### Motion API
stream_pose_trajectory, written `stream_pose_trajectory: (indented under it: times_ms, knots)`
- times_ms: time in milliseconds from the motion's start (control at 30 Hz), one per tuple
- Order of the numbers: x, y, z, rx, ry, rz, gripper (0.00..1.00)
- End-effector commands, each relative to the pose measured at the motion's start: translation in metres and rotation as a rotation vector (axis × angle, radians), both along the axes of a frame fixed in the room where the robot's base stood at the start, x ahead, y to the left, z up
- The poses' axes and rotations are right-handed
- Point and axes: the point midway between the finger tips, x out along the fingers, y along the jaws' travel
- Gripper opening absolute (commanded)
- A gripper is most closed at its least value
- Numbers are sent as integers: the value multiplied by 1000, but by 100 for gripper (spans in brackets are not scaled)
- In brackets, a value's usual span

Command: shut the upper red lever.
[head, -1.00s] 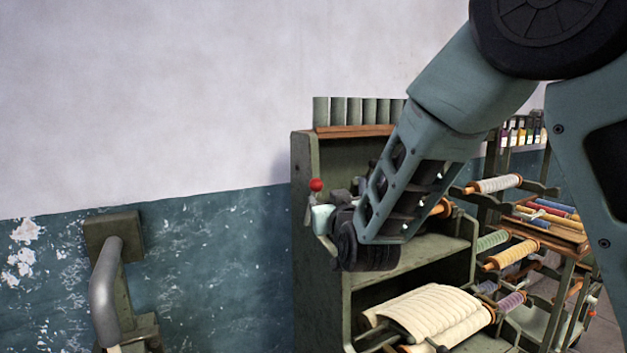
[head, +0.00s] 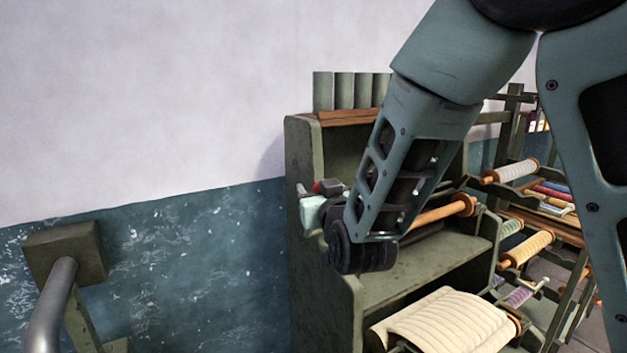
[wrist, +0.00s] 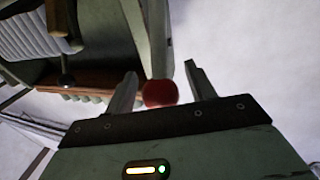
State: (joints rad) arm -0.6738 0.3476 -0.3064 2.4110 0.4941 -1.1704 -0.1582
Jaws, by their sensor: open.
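A red ball knob (wrist: 160,93) shows in the wrist view between the two fingers of my gripper (wrist: 160,78), closer to the left finger. The fingers stand apart, with a gap on the knob's right side. I cannot tell whether the left finger touches it. In the head view only a sliver of the red knob (head: 317,187) shows at the cabinet's left front edge, mostly hidden by my gripper (head: 319,188). The lever's arm and pivot are hidden or unclear. I see no second red lever.
The green wooden cabinet (head: 305,245) has shelves with spools and a rolled cream cloth (head: 445,328). Thread racks (head: 530,245) stand to its right. A post with a grey curved handle (head: 50,305) stands at the lower left. The wall between is bare.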

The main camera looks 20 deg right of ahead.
Motion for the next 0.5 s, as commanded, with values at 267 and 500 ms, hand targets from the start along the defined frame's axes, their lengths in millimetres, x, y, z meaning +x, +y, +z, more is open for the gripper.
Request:
stream_pose_trajectory:
  times_ms: [267,500]
  knots:
    - [-3,0,0,0,0,0,55]
    - [-3,0,0,0,0,-1,30]
